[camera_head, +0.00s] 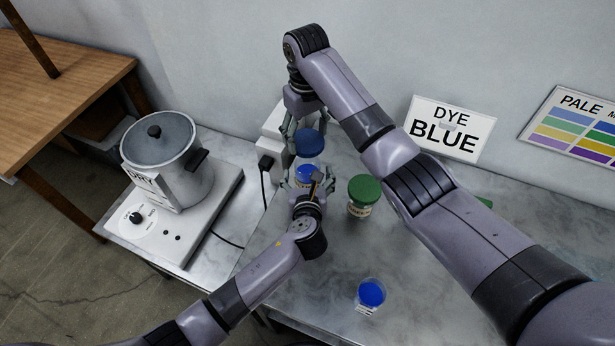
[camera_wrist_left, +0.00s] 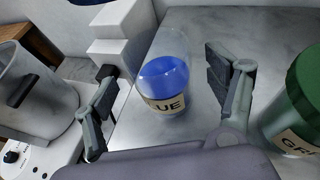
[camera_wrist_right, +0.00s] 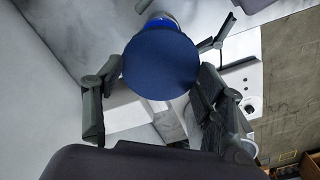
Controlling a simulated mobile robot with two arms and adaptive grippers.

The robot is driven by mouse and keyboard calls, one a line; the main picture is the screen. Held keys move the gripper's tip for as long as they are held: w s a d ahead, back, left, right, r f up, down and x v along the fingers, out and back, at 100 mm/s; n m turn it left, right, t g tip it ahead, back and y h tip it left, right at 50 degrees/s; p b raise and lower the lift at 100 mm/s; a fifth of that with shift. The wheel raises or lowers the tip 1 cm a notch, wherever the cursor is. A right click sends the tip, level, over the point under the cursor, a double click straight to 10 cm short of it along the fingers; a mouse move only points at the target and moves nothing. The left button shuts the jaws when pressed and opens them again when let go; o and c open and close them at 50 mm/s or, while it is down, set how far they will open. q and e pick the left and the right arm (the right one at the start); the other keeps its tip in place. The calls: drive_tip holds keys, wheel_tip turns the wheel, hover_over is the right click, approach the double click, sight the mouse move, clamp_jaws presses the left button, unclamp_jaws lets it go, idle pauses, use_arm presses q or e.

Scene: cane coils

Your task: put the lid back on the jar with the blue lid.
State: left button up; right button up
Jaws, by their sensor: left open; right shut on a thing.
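The open glass jar (camera_head: 306,177) holds blue dye and stands upright on the marble table; in the left wrist view its label (camera_wrist_left: 165,104) reads "…LUE". The dark blue lid (camera_head: 308,143) is in my right gripper (camera_head: 305,132), above the jar and apart from it. The lid's round top (camera_wrist_right: 160,62) fills the middle of the right wrist view, between the fingers. My left gripper (camera_head: 307,184) is open, with its fingers on either side of the jar; in the left wrist view (camera_wrist_left: 165,98) gaps show between fingers and glass.
A green-lidded jar (camera_head: 363,190) stands close to the right. A small container of blue (camera_head: 371,293) is near the front. A lidded pot (camera_head: 165,160) sits on a hot plate (camera_head: 205,225) at left. A white stepped block (camera_head: 271,150) and a "DYE BLUE" sign (camera_head: 450,128) stand behind.

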sight(307, 163)
use_arm(q)
drive_tip(key=shift+x, duration=1.85)
drive_tip(key=c, duration=1.8)
use_arm(e)
drive_tip(key=shift+s+f, duration=0.1)
drive_tip(key=shift+f, duration=2.45)
drive_tip(key=shift+d+f, duration=0.1)
drive_tip(key=shift+f, duration=0.8)
drive_tip(key=shift+f, duration=0.25)
